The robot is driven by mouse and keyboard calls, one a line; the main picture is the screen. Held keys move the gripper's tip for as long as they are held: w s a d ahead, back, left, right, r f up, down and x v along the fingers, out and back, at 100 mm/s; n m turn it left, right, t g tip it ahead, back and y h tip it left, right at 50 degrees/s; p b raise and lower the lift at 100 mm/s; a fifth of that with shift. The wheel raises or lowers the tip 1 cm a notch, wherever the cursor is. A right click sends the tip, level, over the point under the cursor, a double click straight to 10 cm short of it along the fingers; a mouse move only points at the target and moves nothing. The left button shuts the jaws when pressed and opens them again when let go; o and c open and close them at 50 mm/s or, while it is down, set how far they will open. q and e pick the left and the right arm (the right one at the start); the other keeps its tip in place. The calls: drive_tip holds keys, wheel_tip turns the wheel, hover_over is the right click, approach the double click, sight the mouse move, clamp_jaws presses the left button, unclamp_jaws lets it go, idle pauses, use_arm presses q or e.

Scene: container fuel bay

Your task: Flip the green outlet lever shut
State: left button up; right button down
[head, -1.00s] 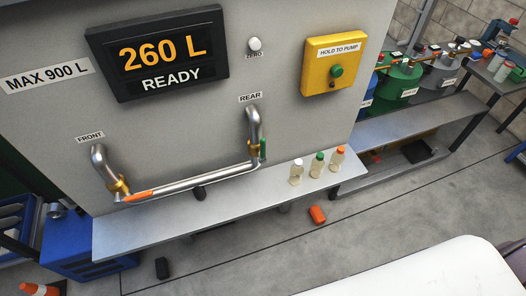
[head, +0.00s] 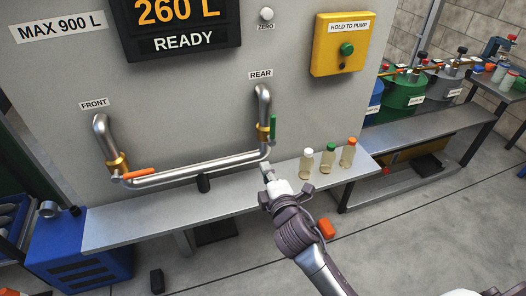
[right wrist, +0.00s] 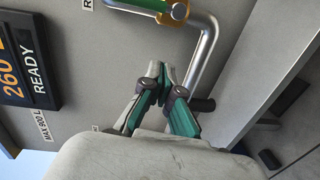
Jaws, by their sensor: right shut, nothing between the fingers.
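The green lever (head: 273,128) stands upright at the brass valve (head: 263,132) on the pipe under the REAR label. In the right wrist view, part of the green lever (right wrist: 150,4) and the brass valve (right wrist: 174,12) show at the top edge, cut off. My right gripper (head: 267,172) is just below the bottom of the rear pipe, below the lever and apart from it. In the right wrist view its fingertips (right wrist: 162,78) are together and hold nothing, with the lever above them. My left gripper is not in view.
An orange lever (head: 140,174) lies nearly level at the FRONT valve (head: 117,165). The lower pipe (head: 195,168) joins both sides. Three capped bottles (head: 328,161) stand on the steel shelf (head: 225,205), right of my gripper. The yellow pump box (head: 340,45) is at upper right.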

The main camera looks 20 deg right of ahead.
sight(273, 130)
drive_tip(key=r, duration=0.2)
drive_tip(key=r+t, duration=0.1)
drive_tip(key=shift+s+a+r+n, duration=0.15)
drive_tip(key=shift+s+r+n, duration=0.15)
drive_tip(key=shift+r, duration=0.1)
drive_tip(key=shift+w, duration=0.1)
drive_tip(key=w+d, duration=0.4)
drive_tip(key=w, duration=0.6)
drive_tip(key=shift+w, duration=0.35)
